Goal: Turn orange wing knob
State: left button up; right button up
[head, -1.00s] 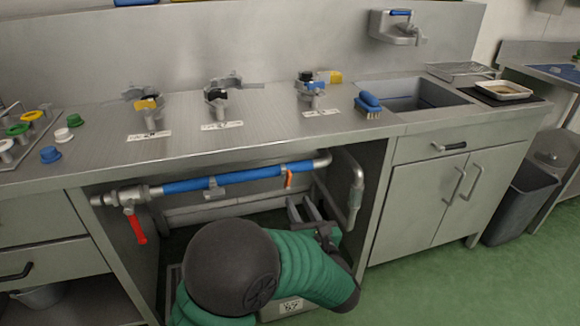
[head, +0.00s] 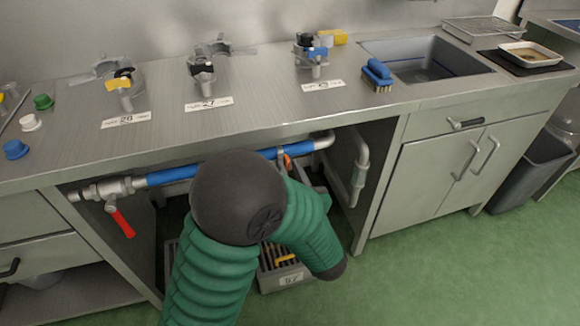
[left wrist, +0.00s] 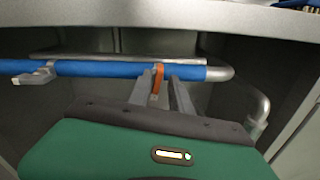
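The orange wing knob (head: 287,161) sits on the blue pipe (head: 172,176) under the counter, near the pipe's right end. In the left wrist view the knob (left wrist: 157,80) hangs upright on the pipe. My left gripper (left wrist: 160,77) is open there, with one grey finger on each side of the knob. The right finger is slightly farther from the knob than the left. I cannot tell whether either finger touches it. In the head view my green left arm hides most of this gripper. My right gripper is not in view.
A red lever valve (head: 120,221) is on the pipe's left end. The counter edge overhangs the pipe, and a grey upright pipe (head: 360,170) stands to the right. A grey crate (head: 290,283) with a grating sits below. Knobs and a sink (head: 425,62) are on the counter.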

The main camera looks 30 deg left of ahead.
pick_arm(q)
jog(key=shift+a, duration=0.1)
jog(key=shift+c, duration=1.1)
jog(key=shift+s+a, duration=0.1)
jog(key=shift+a, duration=0.05)
grip_shut()
jog(key=shift+m, duration=0.3)
jog(key=m+b, duration=0.1)
jog(key=m, duration=0.1)
jog(key=shift+m, duration=0.3)
jog(key=shift+w+m+p, duration=0.15)
jog(key=shift+m+p, duration=0.1)
jog(key=shift+m, duration=2.9)
jog(key=shift+w+m+p, duration=0.1)
jog(key=shift+m+p, duration=0.1)
jog(key=shift+m, duration=2.95)
